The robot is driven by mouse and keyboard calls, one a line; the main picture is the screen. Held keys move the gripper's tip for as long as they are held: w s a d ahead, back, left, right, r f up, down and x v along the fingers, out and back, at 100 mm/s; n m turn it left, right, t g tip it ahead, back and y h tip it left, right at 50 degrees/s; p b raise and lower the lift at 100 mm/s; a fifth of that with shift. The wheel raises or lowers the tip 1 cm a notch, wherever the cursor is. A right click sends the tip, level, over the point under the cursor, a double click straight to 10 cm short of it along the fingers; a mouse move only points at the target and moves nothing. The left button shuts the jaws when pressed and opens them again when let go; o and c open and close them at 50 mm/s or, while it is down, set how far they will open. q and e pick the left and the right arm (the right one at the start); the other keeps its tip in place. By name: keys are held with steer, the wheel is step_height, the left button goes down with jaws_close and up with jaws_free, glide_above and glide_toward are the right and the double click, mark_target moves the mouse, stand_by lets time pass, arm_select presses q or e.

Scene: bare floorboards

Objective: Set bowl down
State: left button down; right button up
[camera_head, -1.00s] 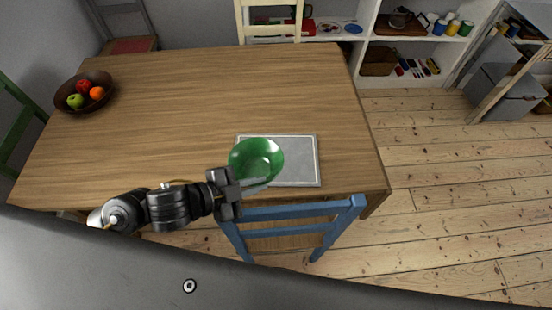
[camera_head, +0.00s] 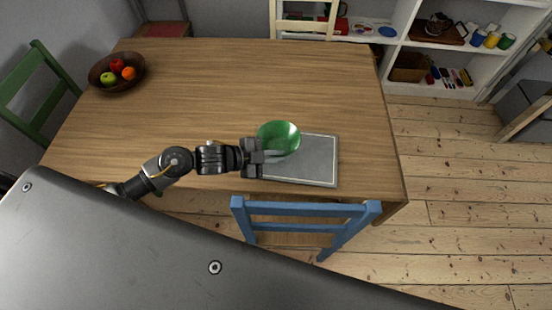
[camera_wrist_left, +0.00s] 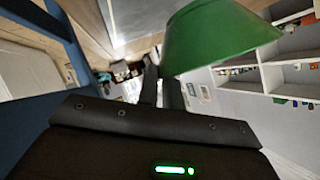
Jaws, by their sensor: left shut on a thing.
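A green bowl (camera_head: 279,138) is at the front part of the wooden table, over the upper left part of a grey placemat (camera_head: 312,162). My left gripper (camera_head: 270,156) reaches in from the left and is shut on the bowl's near rim. In the left wrist view the green bowl (camera_wrist_left: 215,38) fills the upper right, beside the gripper's fingers (camera_wrist_left: 162,85). Whether the bowl's base touches the mat cannot be told. My right gripper is not in view.
A brown bowl (camera_head: 117,84) of fruit stands at the table's far left. A blue chair (camera_head: 305,210) is at the near edge, a green chair (camera_head: 38,85) at the left and a cream chair (camera_head: 304,22) behind. The middle of the wooden table (camera_head: 220,95) is clear.

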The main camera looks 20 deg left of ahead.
mark_target(278, 143)
arm_select(q)
steer(key=shift+w+a+f, duration=0.15)
steer(key=shift+w+f, duration=0.45)
steer(key=shift+f, duration=0.05)
step_height(278, 143, down, 2)
steer(key=shift+f+p, duration=0.15)
steer(key=shift+p, duration=0.3)
steer(key=shift+f, duration=0.3)
steer(key=shift+f, duration=0.15)
steer(key=c, duration=1.6)
jaws_free()
steer(key=shift+s, duration=0.1)
steer(key=shift+o, duration=0.2)
